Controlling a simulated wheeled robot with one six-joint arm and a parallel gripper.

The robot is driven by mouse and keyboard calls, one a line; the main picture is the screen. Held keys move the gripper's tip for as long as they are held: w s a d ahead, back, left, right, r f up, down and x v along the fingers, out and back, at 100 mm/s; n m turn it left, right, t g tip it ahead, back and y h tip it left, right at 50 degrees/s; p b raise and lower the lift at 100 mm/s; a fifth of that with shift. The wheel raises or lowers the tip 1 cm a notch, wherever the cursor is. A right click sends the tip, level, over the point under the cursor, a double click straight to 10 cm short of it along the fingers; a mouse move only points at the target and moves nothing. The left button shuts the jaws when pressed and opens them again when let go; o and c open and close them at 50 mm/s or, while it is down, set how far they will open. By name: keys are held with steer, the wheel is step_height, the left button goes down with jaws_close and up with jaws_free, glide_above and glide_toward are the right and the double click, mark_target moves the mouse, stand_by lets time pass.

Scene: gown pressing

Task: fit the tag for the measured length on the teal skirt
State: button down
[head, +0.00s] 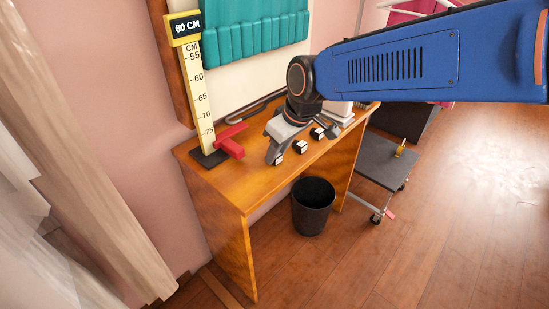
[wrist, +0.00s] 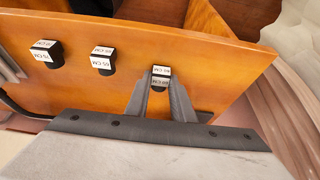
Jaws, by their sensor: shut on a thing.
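The teal skirt (head: 255,38) hangs in front of a pale board above the desk, its upper part out of frame. A yellow measuring stick (head: 199,95) stands beside it, and its sign (head: 187,27) reads 60 CM. My gripper (head: 276,158) is low over the desk top, its fingers pointing down. In the wrist view, my gripper (wrist: 160,92) is shut on a small black tag (wrist: 160,76) with white label faces; its print is too small to read surely. Whether the tag touches the desk is unclear. Two similar tags (wrist: 101,61) (wrist: 46,54) stand apart from it.
The wooden desk (head: 222,182) has a red T-shaped piece (head: 229,141) by the stick's dark base. A black bin (head: 313,207) stands on the floor below. A dark wheeled cart (head: 381,168) is to the right. Pale curtains hang at the left.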

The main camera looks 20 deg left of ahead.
steer(key=shift+r, duration=1.65)
steer(key=c, duration=2.1)
jaws_free()
jaws_close()
